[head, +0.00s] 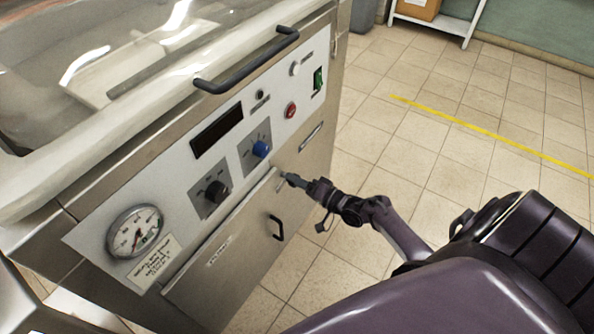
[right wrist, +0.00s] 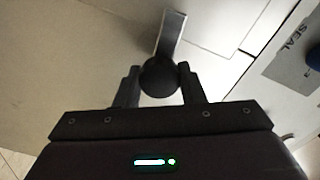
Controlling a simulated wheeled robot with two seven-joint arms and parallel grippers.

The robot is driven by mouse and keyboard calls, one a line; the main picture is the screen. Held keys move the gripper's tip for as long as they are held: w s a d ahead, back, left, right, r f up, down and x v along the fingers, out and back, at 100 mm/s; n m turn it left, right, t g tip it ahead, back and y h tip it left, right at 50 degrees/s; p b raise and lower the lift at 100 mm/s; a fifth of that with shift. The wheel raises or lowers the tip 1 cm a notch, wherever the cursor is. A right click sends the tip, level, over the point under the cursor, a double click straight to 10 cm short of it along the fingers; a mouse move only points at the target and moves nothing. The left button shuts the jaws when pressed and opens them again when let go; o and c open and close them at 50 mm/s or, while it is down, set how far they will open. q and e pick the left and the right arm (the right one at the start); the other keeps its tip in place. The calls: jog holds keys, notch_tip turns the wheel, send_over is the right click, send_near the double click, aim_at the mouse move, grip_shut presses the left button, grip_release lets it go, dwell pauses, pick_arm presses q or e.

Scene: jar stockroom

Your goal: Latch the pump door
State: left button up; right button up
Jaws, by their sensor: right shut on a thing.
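The pump door (head: 215,275) is a grey metal panel low on the machine's front, with a black pull handle (head: 276,228). It looks about flush with the front, but I cannot tell whether a small gap remains. My right gripper (head: 289,179) is at the door's upper right corner. In the right wrist view my gripper (right wrist: 159,85) is shut on a round black knob (right wrist: 160,77) at the end of a flat silver latch lever (right wrist: 171,34). In the head view the gripper mostly hides the knob. My left gripper is not in view.
Above the door, the control panel carries a round gauge (head: 135,232), a black knob (head: 217,191), a blue knob (head: 261,149) and a red button (head: 291,110). A dark bar handle (head: 245,68) juts out above them. The tiled floor (head: 420,140) to the right is clear.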

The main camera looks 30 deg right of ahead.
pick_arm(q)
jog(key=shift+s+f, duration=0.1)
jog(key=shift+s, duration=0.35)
pick_arm(e)
jog(key=shift+f+m, duration=0.1)
jog(key=shift+m, duration=0.6)
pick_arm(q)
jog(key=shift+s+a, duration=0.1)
pick_arm(e)
jog(key=o, duration=1)
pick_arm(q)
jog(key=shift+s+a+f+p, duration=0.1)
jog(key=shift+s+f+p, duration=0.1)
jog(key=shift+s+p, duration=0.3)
pick_arm(e)
jog(key=v, duration=0.8)
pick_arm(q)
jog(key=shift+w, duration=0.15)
